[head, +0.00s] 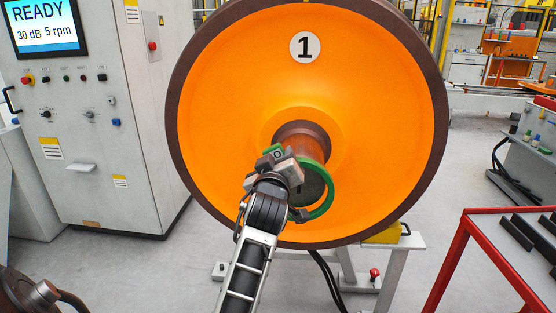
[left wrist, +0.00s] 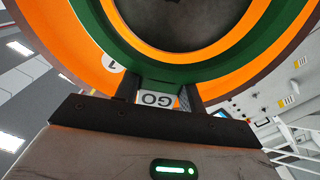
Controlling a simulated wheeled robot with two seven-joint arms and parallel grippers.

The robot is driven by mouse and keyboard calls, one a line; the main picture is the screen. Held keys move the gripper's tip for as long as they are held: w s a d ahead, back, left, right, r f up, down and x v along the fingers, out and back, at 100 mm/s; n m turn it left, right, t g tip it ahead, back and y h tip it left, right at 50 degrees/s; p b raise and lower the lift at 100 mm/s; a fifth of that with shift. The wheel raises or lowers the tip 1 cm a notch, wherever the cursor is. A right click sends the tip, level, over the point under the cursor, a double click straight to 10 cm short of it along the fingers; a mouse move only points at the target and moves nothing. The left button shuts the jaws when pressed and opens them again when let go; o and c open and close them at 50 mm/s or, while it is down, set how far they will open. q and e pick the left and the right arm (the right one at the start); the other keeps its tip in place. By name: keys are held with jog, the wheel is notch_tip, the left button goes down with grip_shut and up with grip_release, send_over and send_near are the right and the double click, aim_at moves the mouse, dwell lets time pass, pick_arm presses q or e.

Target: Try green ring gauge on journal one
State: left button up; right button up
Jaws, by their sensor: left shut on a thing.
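The green ring gauge (head: 331,190) is in front of the orange wheel marked 1 (head: 240,85), at the outer end of its journal (head: 311,149). The dark journal end shows through the ring. I cannot tell whether the ring is around the journal or just before it. My left gripper (head: 284,163) is shut on the gauge's tab, left of the ring. My right gripper is not in view.
A grey control cabinet (head: 100,160) with a READY screen (head: 42,27) stands at the left. A red-framed table (head: 459,262) with dark bars is at the lower right. A light stand (head: 395,262) with a yellow block (head: 387,234) is below the wheel. Grey floor lies open between.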

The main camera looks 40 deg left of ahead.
pick_arm(q)
jog(key=shift+r, duration=0.1)
jog(key=shift+b+x, duration=0.3)
jog(key=shift+x, duration=2.5)
